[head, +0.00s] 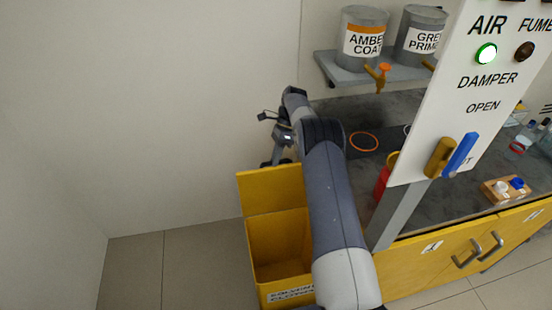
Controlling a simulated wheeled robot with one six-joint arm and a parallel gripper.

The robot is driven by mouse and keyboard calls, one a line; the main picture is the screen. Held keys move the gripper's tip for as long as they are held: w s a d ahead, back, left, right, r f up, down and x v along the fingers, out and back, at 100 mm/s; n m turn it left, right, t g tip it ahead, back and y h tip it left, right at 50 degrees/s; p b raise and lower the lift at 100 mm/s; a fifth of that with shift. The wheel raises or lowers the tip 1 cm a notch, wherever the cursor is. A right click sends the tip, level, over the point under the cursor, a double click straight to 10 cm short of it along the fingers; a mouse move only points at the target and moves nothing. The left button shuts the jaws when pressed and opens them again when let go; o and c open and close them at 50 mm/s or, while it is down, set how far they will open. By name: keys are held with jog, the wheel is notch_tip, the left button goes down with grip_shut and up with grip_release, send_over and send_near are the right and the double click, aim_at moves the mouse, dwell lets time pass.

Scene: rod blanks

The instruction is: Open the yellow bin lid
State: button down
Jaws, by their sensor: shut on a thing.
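The yellow bin (258,291) stands on the floor at lower centre, left of the yellow cabinet, with part of a label showing on its front. Its yellow lid (262,190) is raised at the back, so the bin's inside shows. My arm reaches over the bin's right side and hides part of the bin and lid. My gripper (270,163) is at the lid's upper edge, shut on the lid; the exact contact is small and partly hidden.
A grey bench (400,118) lies behind and to the right, above the yellow cabinet (420,262). A white panel (470,105) with a blue handle (460,155) stands right of my arm. A shelf (335,75) holds two cans. The left wall side is clear.

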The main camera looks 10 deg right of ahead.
jog(key=shift+s+f, duration=0.2)
jog(key=shift+f, duration=0.3)
jog(key=c, duration=1.6)
grip_release()
jog(key=shift+w, duration=0.2)
jog(key=shift+o, duration=1)
jog(key=shift+r, duration=0.15)
notch_tip(320, 180, up, 10)
notch_tip(320, 180, down, 10)
jog(key=shift+f, duration=0.1)
jog(key=shift+s+r, duration=0.25)
jog(key=shift+s, duration=0.15)
